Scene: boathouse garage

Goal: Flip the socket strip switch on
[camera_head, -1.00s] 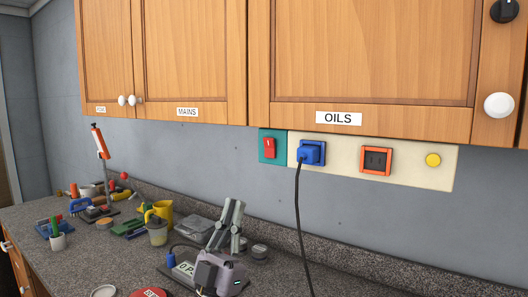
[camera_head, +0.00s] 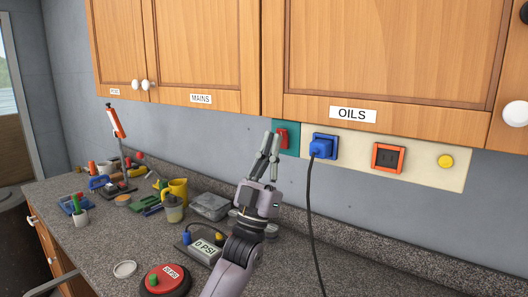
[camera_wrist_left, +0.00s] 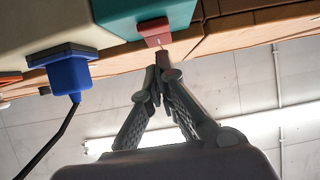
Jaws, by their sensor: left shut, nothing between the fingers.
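The socket strip (camera_head: 408,165) is a cream panel on the wall under the cabinets. Its teal left end (camera_head: 292,128) carries a red rocker switch (camera_head: 282,138), partly hidden by my fingers in the head view. In the left wrist view, the red switch (camera_wrist_left: 153,31) sticks out from the teal block (camera_wrist_left: 135,14), just beyond my fingertips. My left gripper (camera_head: 270,146) is shut and empty, its fingers pointing up at the switch. I cannot tell whether the fingertips touch it. My right gripper is not in view.
A blue plug (camera_head: 322,147) with a hanging black cord (camera_head: 309,205) sits right of the switch. An orange-framed socket (camera_head: 388,158) and yellow button (camera_head: 445,161) follow. The counter below holds tools, a yellow jug (camera_head: 178,190) and a red round button (camera_head: 166,279).

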